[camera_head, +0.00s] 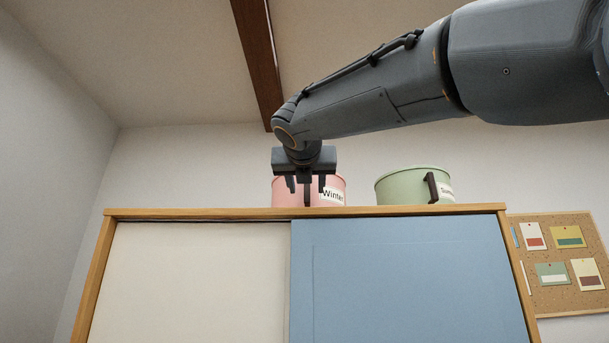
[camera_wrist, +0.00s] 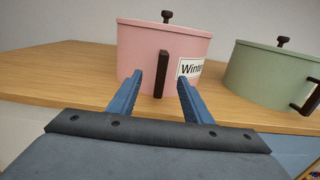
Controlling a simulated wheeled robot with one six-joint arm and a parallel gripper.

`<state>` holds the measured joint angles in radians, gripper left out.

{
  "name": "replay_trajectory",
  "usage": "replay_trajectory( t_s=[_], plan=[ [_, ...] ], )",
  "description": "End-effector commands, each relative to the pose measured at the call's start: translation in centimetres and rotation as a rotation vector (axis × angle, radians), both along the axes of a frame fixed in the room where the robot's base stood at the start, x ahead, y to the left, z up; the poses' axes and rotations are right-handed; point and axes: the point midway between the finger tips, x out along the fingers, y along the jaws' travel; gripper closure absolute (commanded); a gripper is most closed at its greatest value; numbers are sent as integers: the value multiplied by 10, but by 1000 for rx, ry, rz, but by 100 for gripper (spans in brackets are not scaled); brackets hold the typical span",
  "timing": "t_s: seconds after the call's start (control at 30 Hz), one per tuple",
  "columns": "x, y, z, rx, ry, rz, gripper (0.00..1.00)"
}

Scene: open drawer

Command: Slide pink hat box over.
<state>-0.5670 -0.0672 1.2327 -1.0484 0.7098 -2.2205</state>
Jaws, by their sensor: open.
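The pink hat box (camera_head: 283,190) stands upright on top of the cabinet, near the middle of its top edge. In the wrist view the pink hat box (camera_wrist: 140,55) has a dark vertical handle (camera_wrist: 161,73), a dark lid knob and a white label reading "Winter", partly cut off by a finger. My gripper (camera_head: 306,188) is in front of the box. In the wrist view my gripper (camera_wrist: 160,85) is open, with one finger on each side of the handle in the picture. I cannot tell whether the fingers touch the box.
A green hat box (camera_head: 405,187) stands to the right of the pink one, with a gap between; it also shows in the wrist view (camera_wrist: 262,72). The wooden cabinet top (camera_wrist: 60,62) is clear left of the pink box. White and blue doors (camera_head: 400,280) front the cabinet.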

Motion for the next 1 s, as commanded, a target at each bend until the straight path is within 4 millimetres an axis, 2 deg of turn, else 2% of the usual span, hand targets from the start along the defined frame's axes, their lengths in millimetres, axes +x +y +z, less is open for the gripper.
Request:
replay_trajectory(
  t_s=[0.1, 0.3, 0.67, 0.93, 1.0],
  plan=[
    [17, -2, 1, -1, 1, -3, 55],
    [35, -2, 1, 0, 0, -2, 55],
    [39, -2, 0, 0, 0, -1, 55],
    [39, -2, 0, 0, 0, -1, 99],
    [39, -2, 0, 0, 1, -1, 100]
  ],
)
